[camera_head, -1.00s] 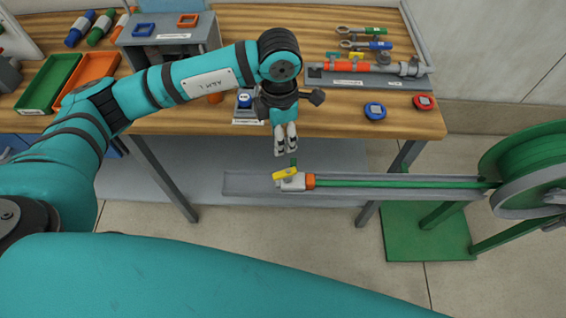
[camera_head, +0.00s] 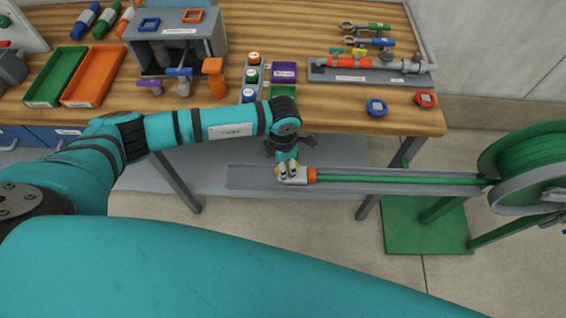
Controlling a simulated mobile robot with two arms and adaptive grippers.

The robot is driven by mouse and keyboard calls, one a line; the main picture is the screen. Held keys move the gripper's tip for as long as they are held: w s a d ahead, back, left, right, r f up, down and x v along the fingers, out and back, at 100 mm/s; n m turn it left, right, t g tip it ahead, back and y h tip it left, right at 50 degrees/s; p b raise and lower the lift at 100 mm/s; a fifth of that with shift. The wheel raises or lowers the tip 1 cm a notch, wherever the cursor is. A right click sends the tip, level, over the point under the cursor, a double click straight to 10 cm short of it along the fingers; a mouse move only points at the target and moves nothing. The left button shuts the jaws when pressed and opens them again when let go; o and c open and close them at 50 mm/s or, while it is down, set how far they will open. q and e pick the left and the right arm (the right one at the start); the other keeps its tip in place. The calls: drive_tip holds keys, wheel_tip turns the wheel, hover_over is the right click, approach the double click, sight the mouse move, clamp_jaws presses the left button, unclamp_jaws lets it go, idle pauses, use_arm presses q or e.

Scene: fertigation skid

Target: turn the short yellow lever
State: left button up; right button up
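The short yellow lever (camera_head: 278,169) sits on a pale valve body (camera_head: 300,177) at the left end of a green hose with an orange collar. The lever is mostly hidden by my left gripper; only a bit of yellow shows at its left side. My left gripper (camera_head: 288,173) points down over the lever, its two fingertips at the valve. Whether they are closed on the lever is too small to tell. My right gripper is out of the picture.
The valve and hose lie in a grey channel (camera_head: 242,178) in front of the bench (camera_head: 340,120). The green hose (camera_head: 400,180) runs right to a green reel (camera_head: 525,160). A grey box (camera_head: 180,24), green tray (camera_head: 57,75) and orange tray (camera_head: 94,75) stand on the bench.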

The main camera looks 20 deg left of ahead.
use_arm(q)
clamp_jaws()
drive_tip(key=m+b, duration=0.1)
drive_tip(key=b, duration=0.1)
drive_tip(key=m+b, duration=0.2)
drive_tip(key=shift+w+a+f+m+b, duration=0.15)
drive_tip(key=shift+w+f+m+b, duration=0.05)
drive_tip(key=shift+w+m+b, duration=0.15)
drive_tip(key=shift+r+m, duration=0.2)
drive_tip(key=shift+m, duration=0.25)
unclamp_jaws()
drive_tip(key=shift+r, duration=0.1)
wheel_tip(320, 180, up, 12)
